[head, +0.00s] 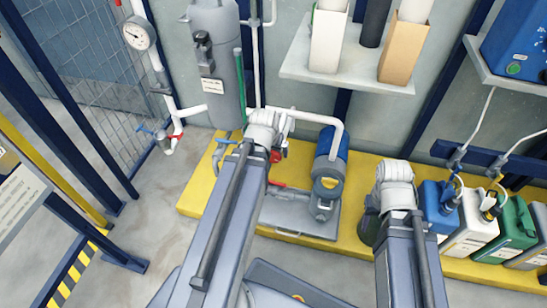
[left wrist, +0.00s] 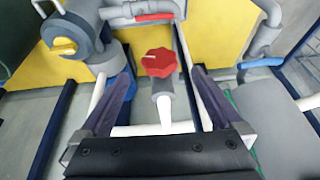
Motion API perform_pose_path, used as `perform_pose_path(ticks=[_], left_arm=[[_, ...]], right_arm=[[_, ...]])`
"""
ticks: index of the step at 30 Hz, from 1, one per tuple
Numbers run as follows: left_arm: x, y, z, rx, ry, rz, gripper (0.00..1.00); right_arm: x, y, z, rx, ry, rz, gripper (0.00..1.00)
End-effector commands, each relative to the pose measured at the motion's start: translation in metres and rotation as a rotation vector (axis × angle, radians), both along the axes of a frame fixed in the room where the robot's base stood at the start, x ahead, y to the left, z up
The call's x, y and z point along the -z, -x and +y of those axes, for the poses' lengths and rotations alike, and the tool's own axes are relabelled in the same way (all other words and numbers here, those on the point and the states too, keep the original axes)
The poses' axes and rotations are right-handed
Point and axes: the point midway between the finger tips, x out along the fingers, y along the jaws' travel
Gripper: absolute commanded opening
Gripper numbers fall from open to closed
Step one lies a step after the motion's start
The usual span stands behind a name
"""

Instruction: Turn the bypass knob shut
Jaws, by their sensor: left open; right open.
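The red bypass knob (left wrist: 160,62) is an angular knob with a white mark, on a grey valve body and pipe in the left wrist view. A red bit of it shows in the head view (head: 276,155), partly behind my arm. My left gripper (left wrist: 163,74) is open, with one finger on each side of the knob's line. The knob appears just beyond the fingertips; contact is not visible. In the head view my left wrist covers the fingers. My right gripper (head: 396,180) is at the right of the yellow plinth, its fingers hidden by its wrist.
A blue pump (head: 328,165) stands on the yellow plinth (head: 197,190). A red lever (left wrist: 155,17) and a blue lever (left wrist: 262,62) are near the knob. A grey cylinder (head: 221,60) stands at the left. Several canisters, one green (head: 510,235), line the right.

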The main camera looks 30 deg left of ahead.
Motion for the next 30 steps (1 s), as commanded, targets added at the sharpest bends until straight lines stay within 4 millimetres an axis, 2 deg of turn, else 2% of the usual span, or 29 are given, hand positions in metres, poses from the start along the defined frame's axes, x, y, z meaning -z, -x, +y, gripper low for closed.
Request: perform_pose_path(ticks=[1,12,16,25,30], left_arm=[[0.010,-0.002,0.001,-0.001,0.000,0.000,1.00],[0.054,-0.013,0.009,-0.002,0.000,0.001,1.00],[0.061,-0.014,0.011,-0.003,0.000,0.001,1.00],[0.060,-0.015,0.011,-0.003,0.000,0.001,1.00],[0.060,-0.015,0.011,-0.003,0.000,0.001,0.81]], right_arm=[[0.010,0.000,0.000,-0.001,-0.001,0.000,0.50],[0.054,0.000,0.001,0.002,-0.003,-0.001,0.50],[0.061,0.000,0.001,0.005,-0.003,-0.001,0.50],[0.060,0.000,0.001,0.006,-0.003,-0.001,0.50],[0.060,0.000,0.001,0.006,-0.003,-0.001,0.50]])
